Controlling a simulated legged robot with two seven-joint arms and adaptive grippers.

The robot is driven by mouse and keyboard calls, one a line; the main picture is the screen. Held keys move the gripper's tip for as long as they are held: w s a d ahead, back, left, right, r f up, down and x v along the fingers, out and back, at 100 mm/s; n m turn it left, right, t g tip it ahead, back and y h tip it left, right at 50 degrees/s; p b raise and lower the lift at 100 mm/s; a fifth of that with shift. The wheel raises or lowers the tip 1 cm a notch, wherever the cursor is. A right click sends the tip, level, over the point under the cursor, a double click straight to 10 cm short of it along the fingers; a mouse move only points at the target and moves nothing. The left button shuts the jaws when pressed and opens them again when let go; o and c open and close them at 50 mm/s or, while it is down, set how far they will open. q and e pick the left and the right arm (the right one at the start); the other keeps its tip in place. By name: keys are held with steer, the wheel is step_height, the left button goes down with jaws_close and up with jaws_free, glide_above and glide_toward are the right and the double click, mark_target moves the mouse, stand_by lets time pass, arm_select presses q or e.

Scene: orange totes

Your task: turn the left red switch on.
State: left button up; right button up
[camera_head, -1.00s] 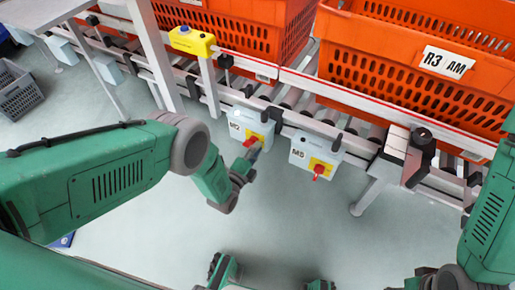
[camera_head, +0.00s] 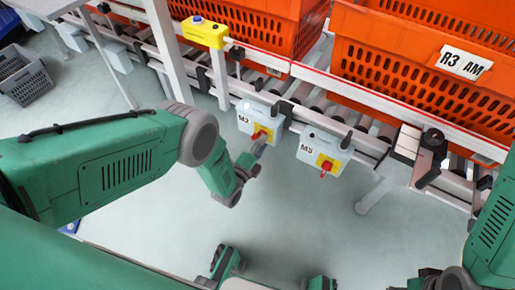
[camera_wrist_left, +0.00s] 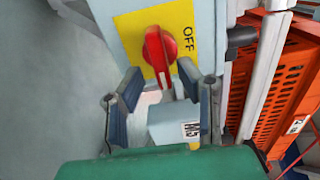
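The left red switch (camera_head: 260,132) is a red knob on a yellow plate on the front of the left grey box (camera_head: 245,118). In the left wrist view the red knob (camera_wrist_left: 160,48) stands upright, with "OFF" printed beside it on the yellow plate (camera_wrist_left: 180,32).
A second grey box (camera_head: 320,152) with its own red switch (camera_head: 326,166) hangs to the right. Orange totes (camera_head: 415,80) stand on the conveyor behind a white rail (camera_head: 350,95). A yellow button box (camera_head: 203,32) is at upper left. The floor below is open.

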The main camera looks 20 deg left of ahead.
arm_select(q)
steer(key=v, duration=1.2)
steer(key=shift+f, duration=0.15)
